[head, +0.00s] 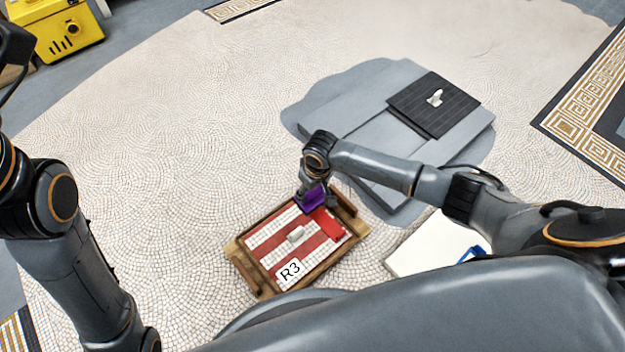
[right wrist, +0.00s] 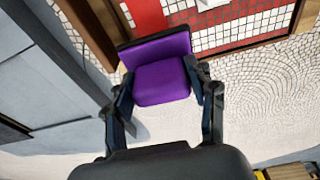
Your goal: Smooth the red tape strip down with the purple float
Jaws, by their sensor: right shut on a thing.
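My right gripper (head: 315,187) is shut on the purple float (head: 314,200) at the far edge of the striped panel. In the right wrist view the float (right wrist: 162,82) sits between the two fingers (right wrist: 162,90), its flat plate facing the panel. The red tape strip (head: 329,226) is a plain, brighter red patch at the panel's far right end, beside the float. It also shows in the right wrist view (right wrist: 147,17). I cannot tell whether the float touches the strip. The red and white mosaic panel (head: 270,243) bears an R3 label. My left arm is at the left; its fingers do not show.
Grey boards (head: 357,102) and a dark ribbed panel (head: 419,115) lie beyond. A white board (head: 425,248) is at right. Mosaic floor at left is clear.

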